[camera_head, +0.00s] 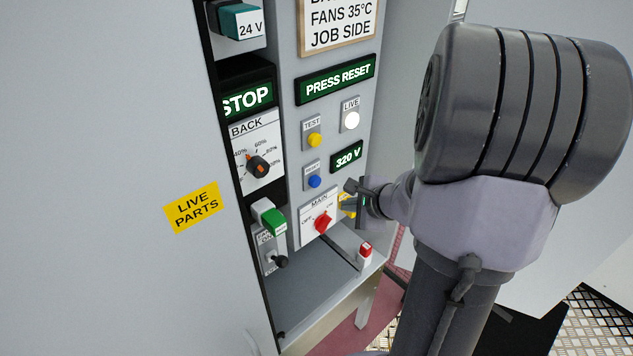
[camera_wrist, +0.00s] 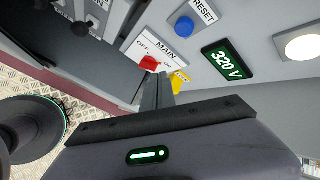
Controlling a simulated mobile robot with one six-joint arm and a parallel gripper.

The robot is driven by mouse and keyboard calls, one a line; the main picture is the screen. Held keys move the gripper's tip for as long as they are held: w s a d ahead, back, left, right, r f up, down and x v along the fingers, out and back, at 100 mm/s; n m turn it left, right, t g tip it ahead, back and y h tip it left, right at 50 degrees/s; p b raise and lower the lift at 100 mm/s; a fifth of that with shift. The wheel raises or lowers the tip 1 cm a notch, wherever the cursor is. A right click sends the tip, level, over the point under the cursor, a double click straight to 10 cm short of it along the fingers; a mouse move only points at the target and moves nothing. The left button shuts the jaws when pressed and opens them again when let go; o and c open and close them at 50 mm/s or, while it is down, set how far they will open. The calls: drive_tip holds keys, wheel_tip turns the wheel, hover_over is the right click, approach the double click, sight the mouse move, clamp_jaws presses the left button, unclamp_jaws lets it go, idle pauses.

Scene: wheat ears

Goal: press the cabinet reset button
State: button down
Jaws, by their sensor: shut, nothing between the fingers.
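The blue reset button (camera_head: 314,181) sits under a RESET label on the grey cabinet panel. It also shows in the wrist view (camera_wrist: 184,26), with its label beside it. My gripper (camera_head: 352,188) is shut and empty, to the right of the button and slightly lower in the head view, apart from it. In the wrist view the closed fingers (camera_wrist: 157,90) point toward the MAIN plate and its red knob (camera_wrist: 149,63), partly covering a yellow tag. A green-lit sign reading PRESS RESET (camera_head: 337,79) is higher on the panel.
Near the button are a yellow TEST button (camera_head: 314,140), a lit LIVE lamp (camera_head: 351,121), a 320 V display (camera_head: 347,157) and the red MAIN knob (camera_head: 323,223). A shelf (camera_head: 315,290) juts out below. A closed-looking left panel bears a LIVE PARTS label (camera_head: 192,207).

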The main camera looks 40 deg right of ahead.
sight(315, 182)
drive_tip(key=w, duration=0.7)
drive_tip(key=shift+a, duration=0.3)
drive_tip(key=shift+w, duration=0.2)
idle(1.5)
drive_tip(key=shift+w, duration=0.3)
drive_tip(key=shift+w, duration=0.55)
idle(0.6)
idle(0.4)
drive_tip(key=shift+s+b, duration=0.45)
drive_tip(key=shift+s, duration=0.5)
